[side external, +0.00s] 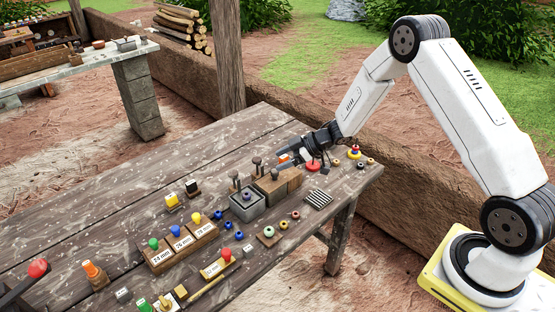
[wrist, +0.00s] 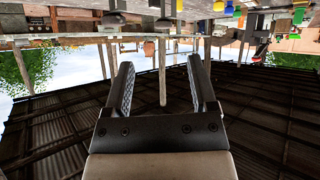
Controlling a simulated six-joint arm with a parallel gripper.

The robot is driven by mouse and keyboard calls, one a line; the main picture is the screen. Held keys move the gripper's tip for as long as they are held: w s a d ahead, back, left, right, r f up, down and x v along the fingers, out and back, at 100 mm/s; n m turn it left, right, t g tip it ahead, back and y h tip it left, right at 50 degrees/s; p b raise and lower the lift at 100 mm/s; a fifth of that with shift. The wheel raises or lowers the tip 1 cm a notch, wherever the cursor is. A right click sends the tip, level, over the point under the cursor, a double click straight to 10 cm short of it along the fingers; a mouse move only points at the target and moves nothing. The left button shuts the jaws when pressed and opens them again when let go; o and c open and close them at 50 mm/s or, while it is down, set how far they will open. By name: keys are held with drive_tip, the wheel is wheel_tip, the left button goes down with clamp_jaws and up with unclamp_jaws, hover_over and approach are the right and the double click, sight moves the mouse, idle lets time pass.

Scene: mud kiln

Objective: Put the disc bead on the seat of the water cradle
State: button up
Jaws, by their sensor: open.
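My gripper (side external: 287,157) is held level above the far right part of the table, pointing left, near a wooden block with dark knobs. In the wrist view my gripper (wrist: 160,64) has its two fingers wide apart with nothing between them. A grey square box (side external: 247,208) with a small dark purple round piece in its top stands left of the wooden block; I cannot tell whether it is the water cradle. Several small round beads lie about, including a blue bead (side external: 228,225) and an orange bead (side external: 295,215). I cannot tell which is the disc bead.
The wooden block (side external: 285,188) stands close below my gripper. Labelled blocks with coloured knobs (side external: 172,257) stand at the front. The table's (side external: 120,205) left part is mostly clear.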

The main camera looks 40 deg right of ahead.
drive_tip(key=s+r+m+h, duration=0.6)
drive_tip(key=r+h, duration=0.2)
drive_tip(key=r, duration=0.1)
drive_tip(key=s+a+m+g, duration=0.2)
drive_tip(key=s+g, duration=0.1)
drive_tip(key=s, duration=0.6)
drive_tip(key=s+a+m+g, duration=0.2)
drive_tip(key=s, duration=0.8)
drive_tip(key=shift+a+r+g, duration=0.25)
drive_tip(key=shift+r+g, duration=0.15)
drive_tip(key=shift+r, duration=0.05)
